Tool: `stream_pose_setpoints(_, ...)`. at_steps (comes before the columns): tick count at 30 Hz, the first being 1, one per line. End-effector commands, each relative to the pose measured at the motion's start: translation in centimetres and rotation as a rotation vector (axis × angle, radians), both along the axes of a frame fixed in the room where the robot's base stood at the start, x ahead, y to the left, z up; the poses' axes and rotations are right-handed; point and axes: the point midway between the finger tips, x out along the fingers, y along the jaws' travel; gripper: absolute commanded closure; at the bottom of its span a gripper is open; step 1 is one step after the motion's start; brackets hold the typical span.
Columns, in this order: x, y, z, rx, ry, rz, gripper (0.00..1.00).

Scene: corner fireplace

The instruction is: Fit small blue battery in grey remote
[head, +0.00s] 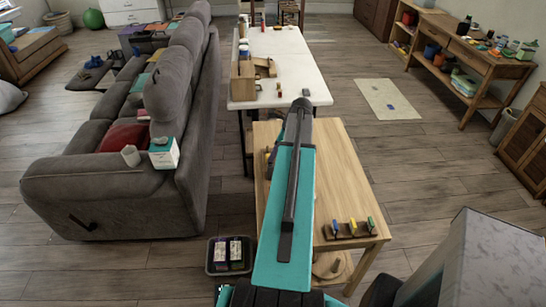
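I cannot make out the small blue battery or the grey remote for certain. A small blue upright piece (335,227) stands in a dark holder at the front right of the wooden table (345,185), beside a yellow and a green piece; it is too small to identify. My teal and dark arm reaches forward over this table and hides much of its left side. A small dark item (269,152) shows partly at the table's left edge. I cannot make out my gripper or its fingers.
A white table (300,70) with wooden blocks and small items stands beyond. A grey sofa (180,110) is at left. A dark crate (231,255) with purple-topped packs is on the floor beside the wooden table. The workbench (480,60) is far right; floor between is mostly clear.

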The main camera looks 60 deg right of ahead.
Motion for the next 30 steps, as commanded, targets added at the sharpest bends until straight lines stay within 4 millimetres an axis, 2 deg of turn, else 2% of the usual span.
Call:
stream_pose_setpoints(21, -3.0, -0.7, 7.5, -0.003, -0.003, 0.0, 0.68)
stream_pose_setpoints(30, -3.7, -0.9, 9.5, -0.001, -0.002, -0.001, 0.68)
